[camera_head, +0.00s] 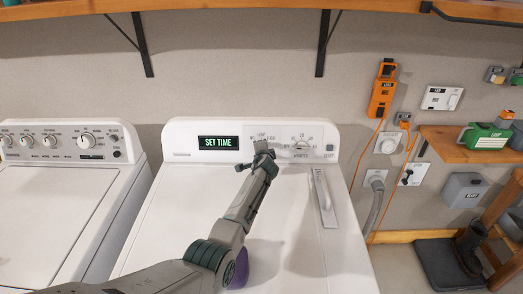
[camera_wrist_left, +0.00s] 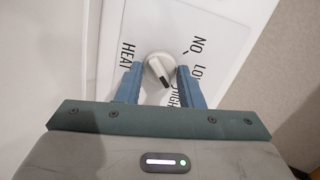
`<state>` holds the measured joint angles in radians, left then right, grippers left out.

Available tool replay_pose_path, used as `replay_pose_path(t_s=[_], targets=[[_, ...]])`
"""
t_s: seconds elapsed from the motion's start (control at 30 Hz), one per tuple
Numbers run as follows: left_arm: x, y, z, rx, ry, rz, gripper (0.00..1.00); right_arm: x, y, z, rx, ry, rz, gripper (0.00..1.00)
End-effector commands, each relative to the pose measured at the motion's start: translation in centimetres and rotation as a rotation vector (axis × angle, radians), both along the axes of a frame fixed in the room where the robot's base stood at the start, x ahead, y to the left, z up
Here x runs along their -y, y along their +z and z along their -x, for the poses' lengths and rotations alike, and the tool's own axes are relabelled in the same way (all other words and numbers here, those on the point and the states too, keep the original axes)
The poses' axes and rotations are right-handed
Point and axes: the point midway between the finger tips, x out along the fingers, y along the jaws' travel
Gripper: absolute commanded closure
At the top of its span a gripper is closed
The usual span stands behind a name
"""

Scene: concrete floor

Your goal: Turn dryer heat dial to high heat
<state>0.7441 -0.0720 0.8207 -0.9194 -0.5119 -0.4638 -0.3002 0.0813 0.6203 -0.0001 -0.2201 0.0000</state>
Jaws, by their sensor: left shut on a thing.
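The white dryer (camera_head: 178,225) stands in the middle of the head view, with a control panel along its back. My left gripper (camera_head: 264,152) is at the panel, right of the display, and hides the heat dial there. In the left wrist view, the light round heat dial (camera_wrist_left: 158,66) sits between the two blue fingers of my left gripper (camera_wrist_left: 160,73), which is shut on it. A dark mark on the dial faces down and slightly right, towards the partly covered HIGH label (camera_wrist_left: 180,95). NO and LO letters show to its right, HEAT to its left. My right gripper is out of view.
The display reads SET TIME (camera_head: 217,143). A timer dial (camera_head: 302,144) is right of my gripper. A washer (camera_head: 65,185) stands at left. A wooden shelf (camera_head: 230,14) hangs above. An orange tool (camera_head: 382,90) and cords are on the right wall.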

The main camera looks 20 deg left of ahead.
Motion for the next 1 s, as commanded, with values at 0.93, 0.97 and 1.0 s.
replay_pose_path(t_s=[0.93,0.97,1.0], targets=[[0.8,0.7,2.1,0.002,0.0,0.002,0.44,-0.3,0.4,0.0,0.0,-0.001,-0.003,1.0],[0.9,0.9,2.5,0.002,0.0,0.004,0.44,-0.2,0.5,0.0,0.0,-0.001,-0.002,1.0],[1.1,0.9,3.1,0.001,0.001,0.002,0.44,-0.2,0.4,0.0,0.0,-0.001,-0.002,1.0]])
